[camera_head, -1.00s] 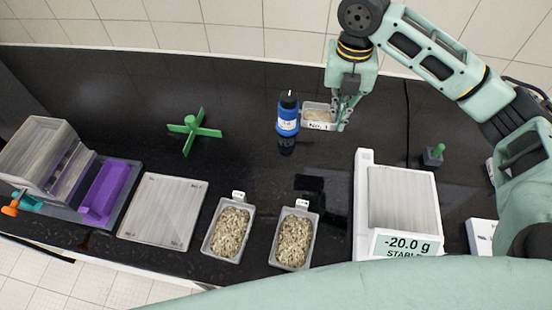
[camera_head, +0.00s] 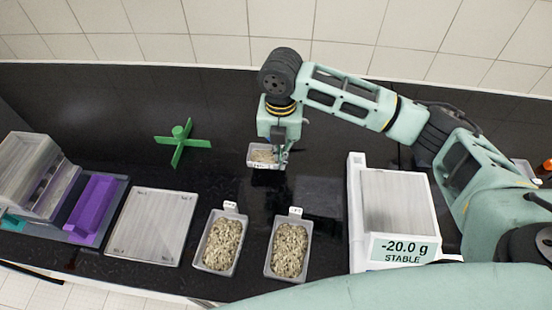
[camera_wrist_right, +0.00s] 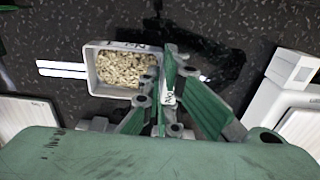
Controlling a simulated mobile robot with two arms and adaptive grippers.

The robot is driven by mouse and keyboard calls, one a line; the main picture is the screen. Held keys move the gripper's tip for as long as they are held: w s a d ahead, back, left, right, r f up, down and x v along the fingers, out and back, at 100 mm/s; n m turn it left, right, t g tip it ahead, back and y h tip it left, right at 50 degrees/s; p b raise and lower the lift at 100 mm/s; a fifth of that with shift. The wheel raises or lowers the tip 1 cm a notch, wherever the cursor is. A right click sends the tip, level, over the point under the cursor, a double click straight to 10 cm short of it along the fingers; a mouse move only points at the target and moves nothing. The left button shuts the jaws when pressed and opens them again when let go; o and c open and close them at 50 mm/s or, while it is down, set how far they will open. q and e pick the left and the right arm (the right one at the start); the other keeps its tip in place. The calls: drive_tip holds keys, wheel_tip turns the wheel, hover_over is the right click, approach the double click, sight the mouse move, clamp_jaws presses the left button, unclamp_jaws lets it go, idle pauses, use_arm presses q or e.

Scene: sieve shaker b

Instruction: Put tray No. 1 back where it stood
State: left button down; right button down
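Tray No. 1 (camera_head: 265,163) is a small pale tray of beige grains, held above the dark bench in the head view. It also shows in the right wrist view (camera_wrist_right: 92,72), its label partly visible on the rim. My right gripper (camera_head: 280,158) is shut on the tray's edge; in the right wrist view its fingers (camera_wrist_right: 166,88) close together at the tray's right end. A flat light plate (camera_head: 150,228) with small markings at its corners lies left of two grain-filled trays (camera_head: 204,263) (camera_head: 272,268) on the bench. My left gripper is not in view.
A scale (camera_head: 357,215) reading -20.0 g stands at right. A green cross-shaped object (camera_head: 182,145) is at the back left. A grey box unit with a purple block (camera_head: 95,208) is at far left. Bare bench lies between the held tray and the lower trays.

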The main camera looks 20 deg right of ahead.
sight(277, 163)
drive_tip(key=shift+a+f, duration=0.45)
drive_tip(key=shift+a, duration=0.05)
wheel_tip(277, 163, down, 3)
drive_tip(key=shift+f+p, duration=0.15)
drive_tip(key=shift+p, duration=0.55)
drive_tip(key=shift+f, duration=0.25)
drive_tip(key=shift+f, duration=0.15)
drive_tip(key=c, duration=2)
unclamp_jaws()
wheel_tip(277, 163, up, 12)
drive_tip(key=b, duration=0.3)
drive_tip(key=shift+f, duration=0.25)
drive_tip(key=shift+r, duration=0.45)
